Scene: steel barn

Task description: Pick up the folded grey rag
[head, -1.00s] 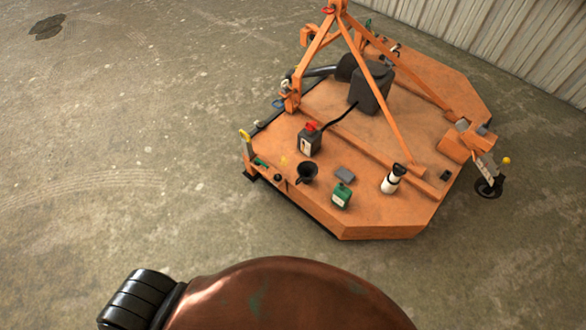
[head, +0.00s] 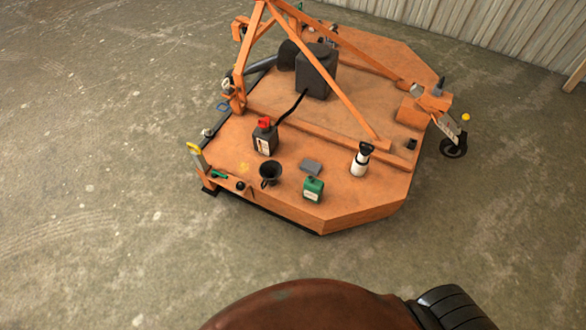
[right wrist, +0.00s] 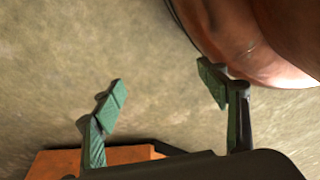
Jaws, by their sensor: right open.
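The folded grey rag (head: 311,167) appears as a small flat grey block on the orange mower deck (head: 345,213). It lies between the black funnel (head: 270,171) and the white bottle with a black top (head: 360,161), just behind the green container (head: 313,190). My right gripper (right wrist: 165,88) is open and empty in the right wrist view, above the concrete floor, with an orange edge at the bottom left. The rag does not show in that view. Neither gripper is in the head view.
A dark bottle with a red cap (head: 265,138) stands left of the rag. An orange frame (head: 335,80) rises over the deck behind it, around a black box (head: 315,72). My reddish-brown body part fills the bottom of the head view. Concrete floor (head: 90,200) is clear at left.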

